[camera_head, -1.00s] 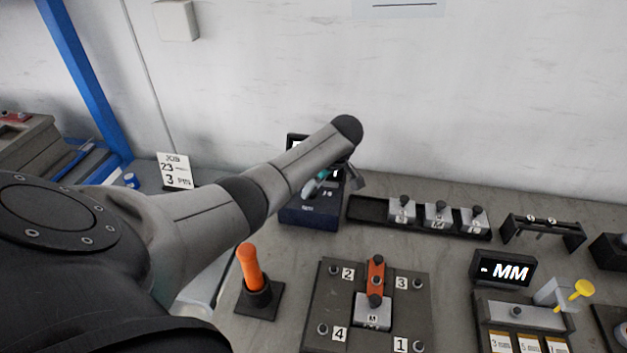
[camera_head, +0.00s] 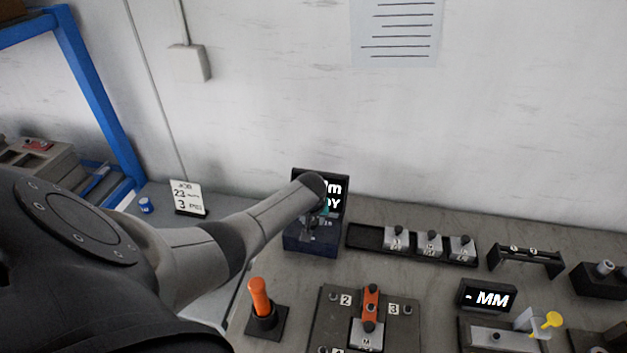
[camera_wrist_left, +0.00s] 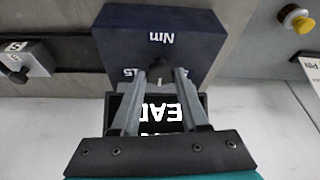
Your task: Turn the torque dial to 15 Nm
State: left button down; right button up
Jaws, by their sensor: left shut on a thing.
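The torque unit is a navy box (camera_head: 300,246) at the back of the bench, with a black screen (camera_head: 337,178) behind it. The screen shows white text, partly hidden by my left arm, ending in "m" and "DY". In the left wrist view, the box (camera_wrist_left: 205,35) has "Nm" and "15" markings, upside down. My left gripper (camera_head: 312,226) is over the box from above. In the left wrist view, its fingertips (camera_wrist_left: 159,74) are shut on the small dark dial (camera_wrist_left: 159,64). A pale mark shows between the fingers. The dial's exact setting cannot be read. My right gripper is out of view.
A job card (camera_head: 187,198) stands left of the box. A black tray (camera_head: 365,238) with several metal blocks is close on its right. In front are an orange-handled tool (camera_head: 260,298) in its stand and a plate fixture (camera_head: 330,316). Bare bench lies between them.

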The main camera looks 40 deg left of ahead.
pick_arm(q)
jog(key=m+h, duration=0.1)
jog(key=m, duration=0.1)
jog(key=shift+s+a+m, duration=0.1)
jog(key=shift+s+m, duration=0.05)
jog(key=shift+m, duration=0.25)
jog(key=m+h, duration=0.1)
jog(key=m, duration=0.1)
jog(key=shift+a+f+m+t+b, duration=0.1)
jog(key=shift+a+m+t+b, duration=0.05)
jog(key=shift+m+t+b, duration=0.25)
jog(key=m+h+b, duration=0.1)
jog(key=m+b, duration=0.1)
jog(key=m, duration=0.1)
jog(key=shift+a+f+b, duration=0.1)
jog(key=shift+b, duration=0.2)
jog(key=shift+a+m+h+b, duration=0.1)
jog(key=shift+m+h+b, duration=0.7)
jog(key=shift+m+b, duration=0.95)
jog(key=shift+m, duration=0.25)
jog(key=shift+c, duration=2.1)
grip_release()
jog(key=shift+r, duration=0.2)
jog(key=shift+r, duration=0.1)
